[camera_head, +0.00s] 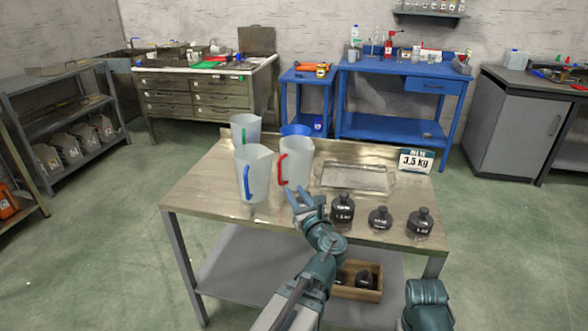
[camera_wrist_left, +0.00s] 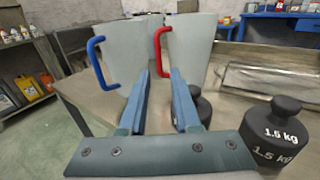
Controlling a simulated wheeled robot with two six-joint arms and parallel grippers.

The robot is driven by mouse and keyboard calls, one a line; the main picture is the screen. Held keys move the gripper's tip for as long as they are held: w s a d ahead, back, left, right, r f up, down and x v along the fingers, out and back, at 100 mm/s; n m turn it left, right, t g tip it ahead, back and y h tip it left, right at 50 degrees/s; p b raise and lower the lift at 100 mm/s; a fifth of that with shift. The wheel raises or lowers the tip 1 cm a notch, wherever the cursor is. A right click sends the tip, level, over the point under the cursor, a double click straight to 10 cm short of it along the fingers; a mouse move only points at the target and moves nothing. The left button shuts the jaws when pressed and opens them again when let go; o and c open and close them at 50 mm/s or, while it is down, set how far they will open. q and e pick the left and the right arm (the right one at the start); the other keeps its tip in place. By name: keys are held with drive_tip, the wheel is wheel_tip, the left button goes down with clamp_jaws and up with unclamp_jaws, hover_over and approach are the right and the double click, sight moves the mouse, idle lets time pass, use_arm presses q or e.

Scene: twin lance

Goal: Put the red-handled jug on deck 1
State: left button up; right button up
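The red-handled jug (camera_head: 296,162) is a pale translucent jug standing upright on the metal-topped table. Its red handle (camera_head: 281,170) faces left and also shows in the left wrist view (camera_wrist_left: 157,52). My left gripper (camera_head: 299,191) is open and empty, just in front of this jug. In the left wrist view its two fingers (camera_wrist_left: 158,75) point toward the red handle, with nothing clearly held between them. A shallow metal tray (camera_head: 357,178) lies right of the jug. No label reading deck 1 is legible. My right gripper is out of view.
A blue-handled jug (camera_head: 252,172) stands left of the red-handled one, a green-handled jug (camera_head: 245,130) behind. Black weights (camera_head: 342,208) stand along the table's front right. A wooden box (camera_head: 358,294) sits below.

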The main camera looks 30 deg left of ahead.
sight(280, 168)
use_arm(q)
drive_tip(key=x, duration=0.8)
drive_tip(key=shift+w+a, duration=0.2)
drive_tip(key=shift+a, duration=0.05)
drive_tip(key=shift+r, duration=0.1)
drive_tip(key=x, duration=0.3)
drive_tip(key=p+x, duration=0.1)
drive_tip(key=x, duration=0.1)
drive_tip(key=shift+a+r, duration=0.25)
drive_tip(key=shift+r, duration=0.1)
clamp_jaws()
idle(0.8)
